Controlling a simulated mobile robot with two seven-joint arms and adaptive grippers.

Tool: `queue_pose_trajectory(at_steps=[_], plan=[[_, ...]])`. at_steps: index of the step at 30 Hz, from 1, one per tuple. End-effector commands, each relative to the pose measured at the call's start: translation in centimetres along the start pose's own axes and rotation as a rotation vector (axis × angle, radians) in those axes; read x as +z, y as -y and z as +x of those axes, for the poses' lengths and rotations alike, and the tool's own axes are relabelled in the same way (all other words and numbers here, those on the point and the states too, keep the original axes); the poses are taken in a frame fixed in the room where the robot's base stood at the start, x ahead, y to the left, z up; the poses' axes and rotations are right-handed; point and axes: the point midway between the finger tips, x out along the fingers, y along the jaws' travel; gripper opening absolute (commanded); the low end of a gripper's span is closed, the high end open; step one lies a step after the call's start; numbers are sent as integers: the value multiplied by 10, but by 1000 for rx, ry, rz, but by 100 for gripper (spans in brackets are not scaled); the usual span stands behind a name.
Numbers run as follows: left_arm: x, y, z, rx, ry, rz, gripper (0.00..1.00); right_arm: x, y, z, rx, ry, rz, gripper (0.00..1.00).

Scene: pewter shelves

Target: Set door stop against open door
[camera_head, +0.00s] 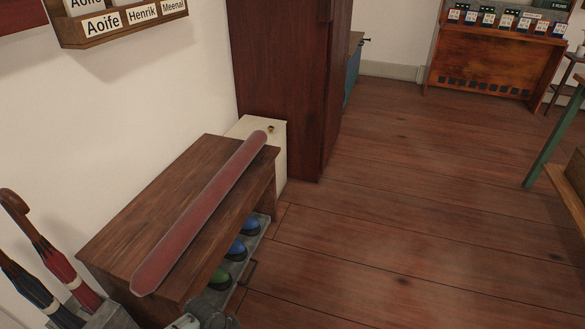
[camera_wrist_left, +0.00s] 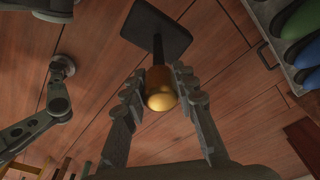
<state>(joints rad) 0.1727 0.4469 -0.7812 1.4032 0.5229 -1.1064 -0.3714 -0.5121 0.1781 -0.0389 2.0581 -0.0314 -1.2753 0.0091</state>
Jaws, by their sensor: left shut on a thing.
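The door stop (camera_wrist_left: 160,90) has a gold knob, a thin dark stem and a flat black rectangular base (camera_wrist_left: 157,32). It shows in the left wrist view. My left gripper (camera_wrist_left: 157,76) is shut on the knob, one finger on each side. The base is beyond the fingertips over the floorboards; I cannot tell whether it touches the floor. In the head view a tall dark red-brown wooden panel (camera_head: 280,80), apparently the door, stands past the bench. The door stop is not visible there.
A wooden bench (camera_head: 160,205) carries a long red roll (camera_head: 205,215), with blue and green shoes (camera_head: 236,250) below. A pale box (camera_head: 281,155) stands between bench and panel. Umbrellas (camera_head: 60,265) stand at the lower left. The floor (camera_head: 400,220) right of the bench is clear.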

Motion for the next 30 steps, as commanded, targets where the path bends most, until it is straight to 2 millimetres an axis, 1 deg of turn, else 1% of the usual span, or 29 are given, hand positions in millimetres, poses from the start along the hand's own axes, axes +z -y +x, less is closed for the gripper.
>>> queue_pose_trajectory(at_steps=[1,5,6,8,11,14,15,17,18,20,21,23,24,26,27,30], plan=[[-11,9,-11,-13,-16,-16,0,0,0,0,0,1,0,40],[-24,23,-34,-24,-16,-84,0,1,0,1,-1,3,0,40],[-29,28,-43,-29,-19,-109,0,1,0,1,-1,4,0,40],[-35,34,-56,-34,-18,-146,0,2,0,2,-1,5,0,40],[-50,48,-87,-48,-22,-223,0,2,0,2,-1,6,0,40],[-64,62,-124,-63,-22,-315,0,2,1,2,-2,6,0,40],[-70,66,-141,-68,-24,-355,0,2,1,2,-2,6,0,40],[-76,73,-167,-78,-23,-414,0,2,1,3,-2,5,1,40],[-80,76,-185,-83,-23,-454,0,2,1,3,-2,5,1,40],[-85,81,-212,-92,-22,-514,0,1,0,3,-2,4,1,40],[-87,83,-230,-98,-23,-554,0,1,0,3,-2,3,1,40],[-90,85,-257,-106,-23,-612,0,0,0,3,-2,1,1,40],[-90,86,-275,-113,-23,-651,0,-1,0,3,-2,0,1,40],[-90,86,-300,-119,-22,-706,0,-2,0,3,-2,-2,1,40],[-89,86,-316,-125,-22,-741,0,-2,0,3,-2,-4,2,40],[-85,84,-350,-134,-20,-820,0,-4,0,4,-2,-7,2,40]])
